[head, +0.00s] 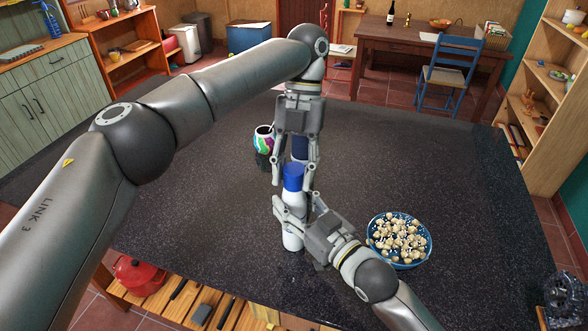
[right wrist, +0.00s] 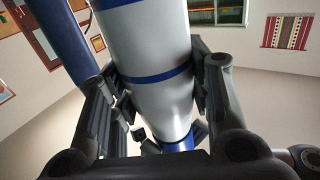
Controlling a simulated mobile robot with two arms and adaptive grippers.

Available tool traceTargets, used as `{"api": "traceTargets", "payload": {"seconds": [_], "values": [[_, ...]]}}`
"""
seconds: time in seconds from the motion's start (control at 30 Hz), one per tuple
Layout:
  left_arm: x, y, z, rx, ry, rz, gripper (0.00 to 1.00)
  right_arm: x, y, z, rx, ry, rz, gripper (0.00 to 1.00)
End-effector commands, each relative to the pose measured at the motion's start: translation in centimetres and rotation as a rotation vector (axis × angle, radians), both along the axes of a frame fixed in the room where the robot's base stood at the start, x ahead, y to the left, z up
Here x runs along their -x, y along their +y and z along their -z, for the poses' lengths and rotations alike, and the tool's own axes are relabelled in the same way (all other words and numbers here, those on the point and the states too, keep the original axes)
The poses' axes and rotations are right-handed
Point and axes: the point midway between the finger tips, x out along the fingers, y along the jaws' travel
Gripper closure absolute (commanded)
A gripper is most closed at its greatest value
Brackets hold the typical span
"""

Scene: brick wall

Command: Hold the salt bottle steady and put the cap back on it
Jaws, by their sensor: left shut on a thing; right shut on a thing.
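The salt bottle (head: 293,241) is white and stands upright on the dark counter. It also shows large in the right wrist view (right wrist: 158,50), with blue bands. My right gripper (head: 292,212) is shut around its body, one finger on each side. The blue cap (head: 293,172) is directly over the bottle's top, in line with it. My left gripper (head: 293,184) comes down from above and is shut on the cap. Cap and bottle look in contact, but I cannot tell whether the cap is seated.
A blue bowl (head: 373,248) of pale pieces stands right of my right gripper. The counter (head: 200,215) is clear on the left and far right.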

Motion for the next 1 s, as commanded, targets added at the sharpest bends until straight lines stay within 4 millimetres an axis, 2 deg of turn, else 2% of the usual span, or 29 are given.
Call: {"api": "traceTargets", "payload": {"seconds": [0.1,0.23,0.4,0.63,0.67,0.8,1.0], "values": [[-0.06,-0.05,-0.09,-0.002,-0.004,0.187,0.7,0.0,0.0,-0.02,-0.001,-0.001,0.0,1.0],[-0.07,-0.01,-0.07,0.0,-0.002,0.332,0.7,0.01,0.01,-0.02,0.0,0.0,0.0,1.0],[-0.08,0.01,-0.03,0.001,0.001,0.394,0.7,0.02,0.02,-0.03,-0.001,-0.001,-0.001,1.0],[-0.1,0.03,-0.04,0.002,0.001,0.392,0.7,0.04,0.03,-0.03,-0.001,-0.001,-0.001,1.0],[-0.1,0.03,-0.04,0.002,0.001,0.392,0.57,0.04,0.03,-0.03,-0.001,-0.001,-0.001,1.0],[-0.09,0.02,-0.03,0.001,0.001,0.391,0.39,0.03,0.04,-0.03,-0.001,0.0,-0.001,1.0],[-0.05,-0.01,-0.02,0.003,0.001,0.391,0.39,0.03,0.04,-0.02,-0.001,0.0,-0.001,1.0]]}}
